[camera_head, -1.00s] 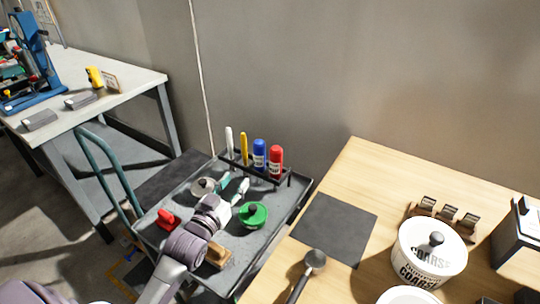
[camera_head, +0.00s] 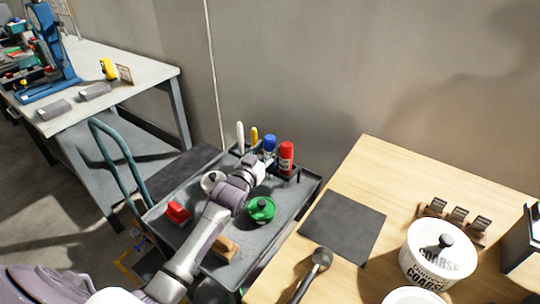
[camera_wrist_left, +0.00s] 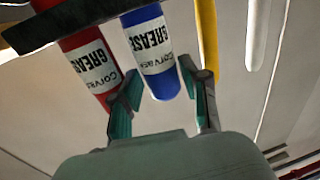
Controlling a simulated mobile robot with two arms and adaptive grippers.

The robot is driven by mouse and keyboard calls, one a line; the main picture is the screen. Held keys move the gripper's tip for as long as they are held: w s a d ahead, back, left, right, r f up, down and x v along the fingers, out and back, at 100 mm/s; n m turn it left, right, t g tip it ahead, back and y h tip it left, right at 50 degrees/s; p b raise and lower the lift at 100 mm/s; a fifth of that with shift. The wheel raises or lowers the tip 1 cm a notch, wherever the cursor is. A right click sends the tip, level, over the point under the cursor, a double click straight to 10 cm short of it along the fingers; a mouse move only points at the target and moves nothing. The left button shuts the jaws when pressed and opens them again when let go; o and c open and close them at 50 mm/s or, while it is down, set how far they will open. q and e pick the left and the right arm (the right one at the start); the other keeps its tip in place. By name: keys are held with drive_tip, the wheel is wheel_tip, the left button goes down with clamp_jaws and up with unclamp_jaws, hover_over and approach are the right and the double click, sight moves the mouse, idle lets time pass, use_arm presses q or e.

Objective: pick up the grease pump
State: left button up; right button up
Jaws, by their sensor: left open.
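Two cylinders labelled GREASE stand in a dark rack at the back of the cart: a blue one (camera_head: 270,144) and a red one (camera_head: 286,157). Which one is the grease pump I cannot tell from the labels. My left gripper (camera_head: 262,160) is at the blue cylinder, and its fingers barely show in the head view. In the left wrist view, the open left gripper (camera_wrist_left: 165,92) has its fingers on either side of the blue cylinder's end (camera_wrist_left: 148,48). The red cylinder (camera_wrist_left: 92,66) is close beside one finger. Contact is not clear. My right gripper is not in view.
A white stick (camera_head: 240,136) and a yellow stick (camera_head: 254,136) stand in the same rack. The grey cart (camera_head: 187,243) holds a green lidded item (camera_head: 261,209), a red item (camera_head: 178,212) and a brush (camera_head: 226,248). A wooden table (camera_head: 340,278) is at right.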

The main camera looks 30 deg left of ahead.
use_arm(q)
drive_tip(key=shift+w, duration=0.35)
drive_tip(key=shift+r, duration=0.15)
drive_tip(key=c, duration=0.8)
